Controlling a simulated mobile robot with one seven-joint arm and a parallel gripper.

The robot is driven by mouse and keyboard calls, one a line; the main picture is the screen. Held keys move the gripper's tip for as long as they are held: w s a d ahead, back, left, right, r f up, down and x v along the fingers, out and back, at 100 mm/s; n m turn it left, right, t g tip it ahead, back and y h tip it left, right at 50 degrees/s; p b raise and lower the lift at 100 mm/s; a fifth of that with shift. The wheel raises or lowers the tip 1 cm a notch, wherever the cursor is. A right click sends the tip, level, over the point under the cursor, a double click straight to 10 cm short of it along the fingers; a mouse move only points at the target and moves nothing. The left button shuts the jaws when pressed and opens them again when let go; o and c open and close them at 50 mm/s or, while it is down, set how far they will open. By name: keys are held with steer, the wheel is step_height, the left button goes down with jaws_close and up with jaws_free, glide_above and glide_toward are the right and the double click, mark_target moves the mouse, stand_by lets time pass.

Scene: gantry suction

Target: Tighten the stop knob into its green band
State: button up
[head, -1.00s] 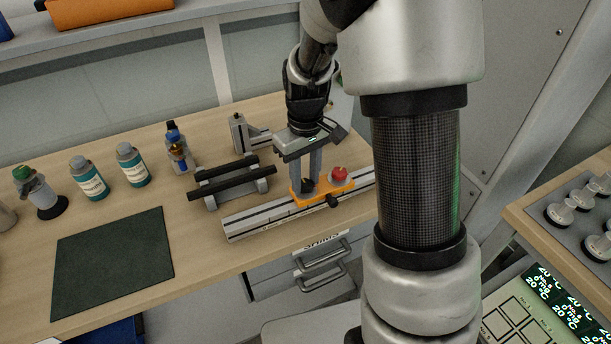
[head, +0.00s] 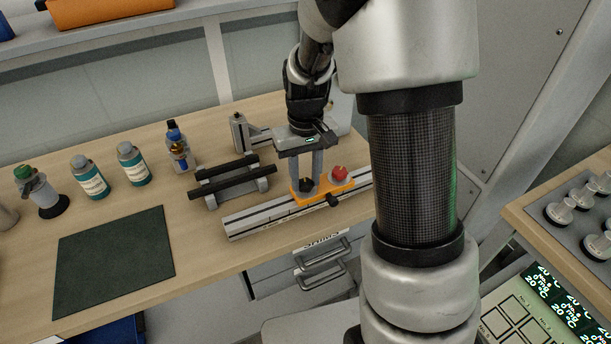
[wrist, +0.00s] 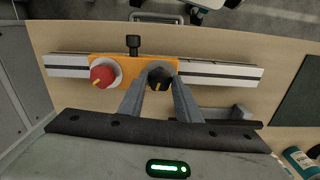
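An orange carriage (head: 340,188) sits on a pale rail on the bench. The head view also shows the black knob (head: 306,185), the red knob (head: 340,173) and the side knob (head: 333,200). My gripper (wrist: 160,82) reaches down over the black knob, one finger on each side. The fingertips are very close to it; whether they touch it is unclear. I cannot make out a green band.
The rail (head: 245,222) runs along the bench's front edge. A stand with two black bars (head: 235,183) is left of my gripper, with a grey bracket (head: 240,132) behind. Bottles (head: 90,178) and a dark green mat (head: 115,260) are farther left. The mat is bare.

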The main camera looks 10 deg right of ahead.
mark_target(305, 182)
steer(key=o, duration=0.4)
steer(key=shift+o, duration=0.2)
steer(key=shift+r, duration=0.1)
step_height(305, 182, up, 17)
steer(key=p, duration=0.1)
steer(key=shift+r+p, duration=0.2)
steer(key=shift+p, duration=0.15)
